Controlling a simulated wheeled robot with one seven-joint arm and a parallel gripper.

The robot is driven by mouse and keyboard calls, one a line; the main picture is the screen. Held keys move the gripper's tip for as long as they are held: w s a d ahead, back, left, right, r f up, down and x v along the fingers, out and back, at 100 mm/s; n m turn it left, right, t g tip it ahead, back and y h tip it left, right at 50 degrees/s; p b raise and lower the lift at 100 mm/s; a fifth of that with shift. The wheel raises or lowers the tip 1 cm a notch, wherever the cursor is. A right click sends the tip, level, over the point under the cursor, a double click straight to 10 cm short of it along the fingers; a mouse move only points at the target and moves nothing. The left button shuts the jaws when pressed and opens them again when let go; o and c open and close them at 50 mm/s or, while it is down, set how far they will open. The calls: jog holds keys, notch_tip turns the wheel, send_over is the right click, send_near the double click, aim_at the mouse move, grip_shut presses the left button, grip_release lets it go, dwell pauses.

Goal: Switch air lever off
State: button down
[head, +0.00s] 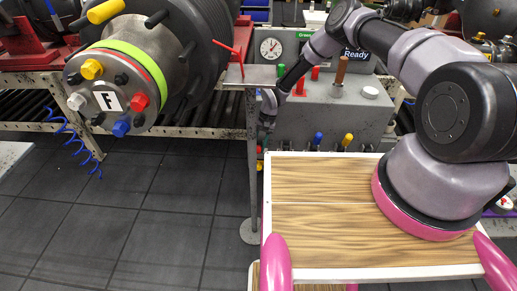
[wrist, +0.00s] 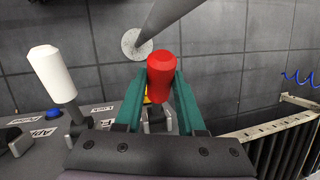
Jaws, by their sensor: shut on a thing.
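In the wrist view, a red lever handle (wrist: 161,78) stands between the two teal fingers of my gripper (wrist: 160,88), which is shut on it. The lever's lower part is largely hidden by the fingers. A white lever handle (wrist: 52,72) stands to its left, apart from the fingers. Labels lie at the levers' bases, but I cannot read clearly which one says air. In the head view, my gripper (head: 266,122) is at the left end of the grey control box (head: 340,112), and its grip is too small to make out there.
A metal post with a round base (wrist: 137,44) stands close to the box. A wood-topped cart (head: 320,180) is in front. Dark floor (head: 170,210) lies open at lower left.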

jog(key=shift+w+d+r+g, duration=0.15)
jog(key=shift+w+r+g, duration=0.15)
jog(key=shift+w+g, duration=0.15)
jog(key=c, duration=0.5)
grip_release()
jog(key=shift+s, duration=0.1)
notch_tip(320, 180, up, 10)
